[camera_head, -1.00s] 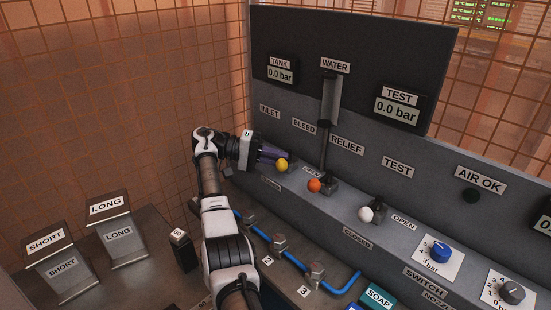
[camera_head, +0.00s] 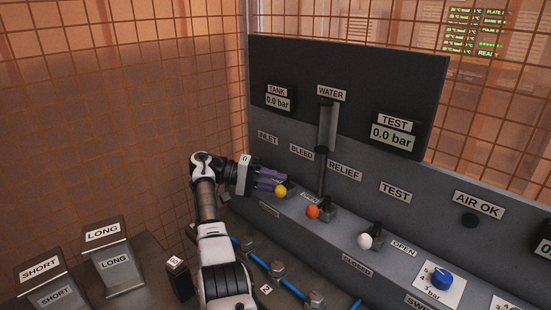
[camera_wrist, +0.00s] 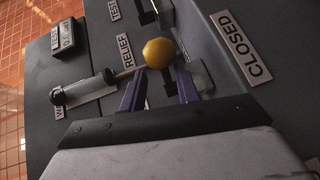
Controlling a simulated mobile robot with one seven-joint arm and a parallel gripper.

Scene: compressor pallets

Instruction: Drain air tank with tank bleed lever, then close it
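The bleed lever's yellow ball knob (camera_head: 281,191) is at the front of the console, below the BLEED label (camera_head: 301,152). My gripper (camera_head: 270,181) is at this knob, its purple fingers reaching in from the left. In the wrist view, the yellow knob (camera_wrist: 159,53) sits at the fingertips, with one finger (camera_wrist: 132,92) on each side of its lower edge. The fingers stand apart; whether they press on the knob is not clear. The lever's base is partly hidden. The TANK display (camera_head: 279,101) reads 0.0 bar.
An orange knob (camera_head: 313,211) and a white knob (camera_head: 365,241) stand to the right along the console. Blue piping (camera_head: 257,260) runs in front. Bins marked LONG (camera_head: 110,262) and SHORT (camera_head: 50,285) stand at left.

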